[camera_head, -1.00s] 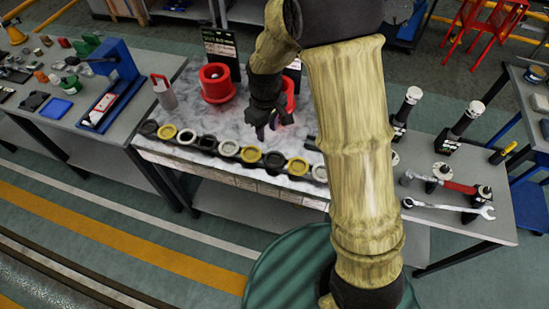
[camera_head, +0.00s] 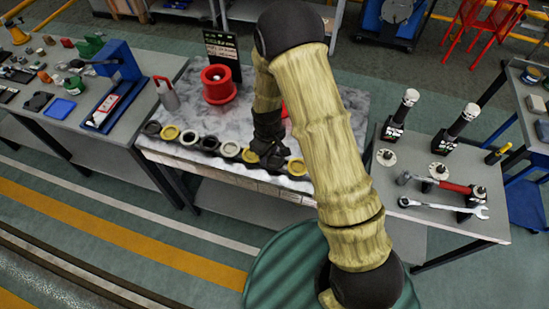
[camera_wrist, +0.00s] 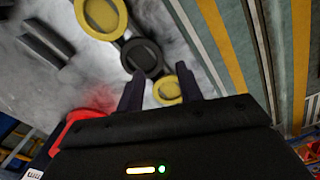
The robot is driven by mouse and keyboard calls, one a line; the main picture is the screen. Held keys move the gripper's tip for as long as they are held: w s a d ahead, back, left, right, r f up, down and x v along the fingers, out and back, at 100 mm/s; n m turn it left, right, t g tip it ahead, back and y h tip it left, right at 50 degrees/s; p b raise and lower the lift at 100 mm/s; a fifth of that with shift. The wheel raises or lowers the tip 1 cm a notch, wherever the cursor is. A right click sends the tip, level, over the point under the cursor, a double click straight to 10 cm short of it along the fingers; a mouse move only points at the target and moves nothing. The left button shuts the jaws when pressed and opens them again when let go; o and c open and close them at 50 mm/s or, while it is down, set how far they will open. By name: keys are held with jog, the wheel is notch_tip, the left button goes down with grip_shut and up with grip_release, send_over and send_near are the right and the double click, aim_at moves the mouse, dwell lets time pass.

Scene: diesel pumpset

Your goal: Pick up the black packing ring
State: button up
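A row of black, yellow and pale rings runs along the front edge of the grey-white worktable (camera_head: 335,101). Black rings show at the left end (camera_head: 152,128) and mid-row (camera_head: 208,143). My gripper (camera_head: 268,152) is low over the right part of the row and hides what lies under it. In the wrist view my gripper (camera_wrist: 160,74) is open and empty. A black ring (camera_wrist: 143,57) lies just beyond its left fingertip. A yellow ring (camera_wrist: 167,90) shows between the fingers, and another yellow ring (camera_wrist: 100,15) lies past the black one. Whether the fingers touch a ring I cannot tell.
A red flanged part (camera_head: 218,86) and a dark sign (camera_head: 222,50) stand at the table's back. A grey canister with a red handle (camera_head: 165,93) is at the left. The right table (camera_head: 435,222) holds wrenches and upright cylinders. My arm hides part of the worktable.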

aim_at(269, 164)
jog(key=shift+f, duration=0.2)
jog(key=shift+w+f+p, duration=0.2)
jog(key=shift+f+p, duration=0.45)
jog(key=shift+f, duration=0.35)
jog(key=shift+w+f+p, duration=0.15)
jog(key=shift+f+p, duration=0.45)
jog(key=shift+f, duration=0.35)
jog(key=shift+s+a+f, duration=0.1)
jog(key=shift+s+f, duration=0.05)
jog(key=shift+f, duration=0.35)
grip_shut()
